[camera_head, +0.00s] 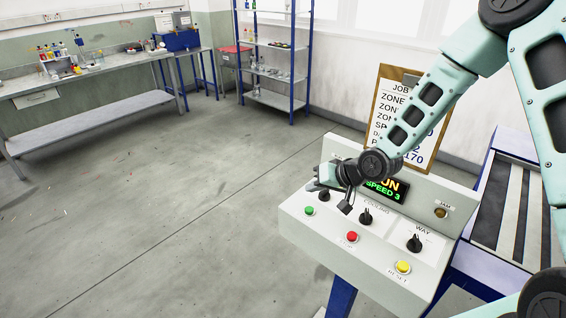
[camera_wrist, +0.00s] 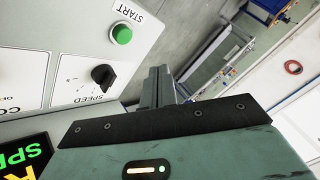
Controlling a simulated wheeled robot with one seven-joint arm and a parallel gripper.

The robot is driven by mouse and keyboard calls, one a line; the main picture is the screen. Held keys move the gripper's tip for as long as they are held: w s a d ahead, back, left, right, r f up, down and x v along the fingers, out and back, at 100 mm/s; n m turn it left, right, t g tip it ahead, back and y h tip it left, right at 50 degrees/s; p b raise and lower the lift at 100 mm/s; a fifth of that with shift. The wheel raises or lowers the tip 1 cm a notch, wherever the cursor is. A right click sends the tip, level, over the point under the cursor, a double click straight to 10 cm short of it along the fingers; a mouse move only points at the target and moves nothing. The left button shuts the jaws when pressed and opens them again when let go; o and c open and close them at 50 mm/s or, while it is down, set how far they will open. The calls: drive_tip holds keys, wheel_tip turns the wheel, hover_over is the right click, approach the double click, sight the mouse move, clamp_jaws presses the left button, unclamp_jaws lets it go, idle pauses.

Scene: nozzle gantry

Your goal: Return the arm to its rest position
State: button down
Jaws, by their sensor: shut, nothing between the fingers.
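My arm reaches down from the upper right in the head view, its pale green links bent over a white control panel (camera_head: 375,245). My gripper (camera_head: 316,185) is over the panel's left end, near the speed knob and the green start button (camera_head: 309,211). In the wrist view my gripper (camera_wrist: 158,80) has its dark fingers together and empty. The black speed knob (camera_wrist: 103,75) and the start button (camera_wrist: 122,34) lie to the left of the fingers. I cannot tell how high the fingers are above the panel.
The panel also bears a lit display (camera_head: 385,189), a cooling knob (camera_head: 366,216), a red button (camera_head: 352,236), a way knob (camera_head: 414,243) and a yellow reset button (camera_head: 403,267). A job board (camera_head: 385,100) stands behind, a conveyor (camera_head: 505,205) at right. The floor at left is clear.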

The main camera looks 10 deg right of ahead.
drive_tip(key=s+a+r+n+g+h+b, duration=0.1)
drive_tip(key=s+b, duration=0.3)
drive_tip(key=s, duration=0.7)
drive_tip(key=s+a+r+n+g+h+b, duration=0.1)
drive_tip(key=s+a+n+g+h+b, duration=0.1)
drive_tip(key=s, duration=0.8)
drive_tip(key=s+a+r+n+g+h+b, duration=0.1)
drive_tip(key=s+a+n+g+h+b, duration=0.1)
drive_tip(key=s, duration=0.9)
drive_tip(key=a+n+g+b, duration=0.1)
drive_tip(key=a+n+b, duration=0.1)
drive_tip(key=n+b, duration=0.1)
drive_tip(key=shift+s+r+g+h+b, duration=0.3)
drive_tip(key=shift+r+g+b, duration=0.1)
drive_tip(key=shift+b, duration=0.3)
